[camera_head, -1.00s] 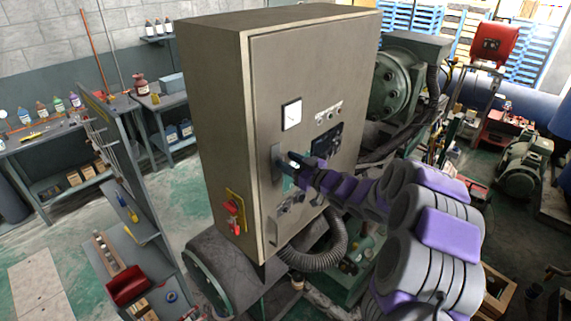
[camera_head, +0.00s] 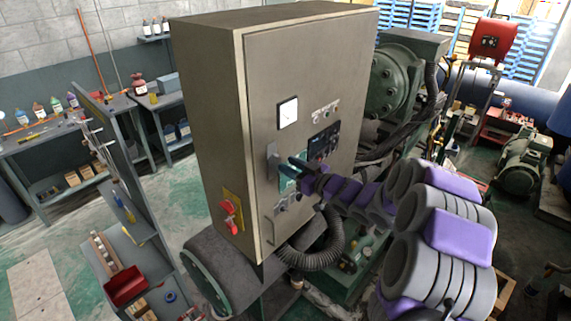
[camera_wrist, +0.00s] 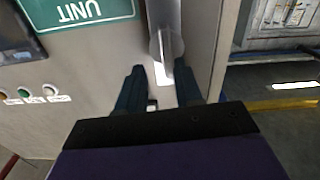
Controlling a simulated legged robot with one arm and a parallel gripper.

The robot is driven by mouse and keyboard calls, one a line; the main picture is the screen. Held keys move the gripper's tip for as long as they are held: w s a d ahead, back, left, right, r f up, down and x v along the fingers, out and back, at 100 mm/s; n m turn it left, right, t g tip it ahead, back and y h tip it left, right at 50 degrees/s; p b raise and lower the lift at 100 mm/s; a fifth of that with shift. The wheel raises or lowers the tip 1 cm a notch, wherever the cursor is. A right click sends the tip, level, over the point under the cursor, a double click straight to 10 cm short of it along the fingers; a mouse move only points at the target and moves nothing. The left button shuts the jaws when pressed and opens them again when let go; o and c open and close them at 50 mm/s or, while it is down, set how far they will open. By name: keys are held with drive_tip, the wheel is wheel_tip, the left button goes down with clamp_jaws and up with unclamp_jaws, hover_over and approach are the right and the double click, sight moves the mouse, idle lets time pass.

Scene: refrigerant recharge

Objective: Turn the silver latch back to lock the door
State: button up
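The grey cabinet door (camera_head: 310,70) looks shut against its frame. The silver latch (camera_head: 272,161) is on the door's left edge, roughly upright in the head view. It also shows large at the top of the wrist view (camera_wrist: 165,35), with its lower end close to the fingertips. My gripper (camera_head: 291,168) is at the door face, just right of the latch. In the wrist view its two dark blue fingers (camera_wrist: 160,82) are apart, with the latch's end near the gap between them. I cannot tell whether a finger touches the latch.
A red rotary switch (camera_head: 231,212) sits on the cabinet's left side. A green label (camera_wrist: 80,10) and several buttons are on the door near my gripper. A ribbed hose (camera_head: 315,245) runs below the cabinet.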

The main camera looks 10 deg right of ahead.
drive_tip(key=v, duration=0.6)
idle(0.3)
drive_tip(key=shift+d, duration=0.15)
wheel_tip(320, 180, down, 7)
drive_tip(key=d+m+g+h+b, duration=0.1)
drive_tip(key=d+m+h+b, duration=0.2)
drive_tip(key=h+b, duration=0.45)
drive_tip(key=s+d+f+m+g+h+b, duration=0.25)
drive_tip(key=s+f+g+h+b, duration=0.2)
drive_tip(key=s+f+b, duration=0.45)
drive_tip(key=s+a+f+m+g+b, duration=0.1)
drive_tip(key=s+a+f+g+b, duration=0.2)
drive_tip(key=s, duration=0.9)
drive_tip(key=s+a+f+g+y+b, duration=0.1)
drive_tip(key=s+a+f+g+b, duration=0.3)
drive_tip(key=s, duration=0.8)
drive_tip(key=s+a+f+m+g+b, duration=0.1)
drive_tip(key=s+a+f+g+b, duration=0.2)
drive_tip(key=s, duration=1)
wheel_tip(320, 180, down, 2)
drive_tip(key=shift+a+f+m+g+b, duration=0.2)
drive_tip(key=shift+a+m+g+b, duration=0.2)
drive_tip(key=shift+a, duration=0.5)
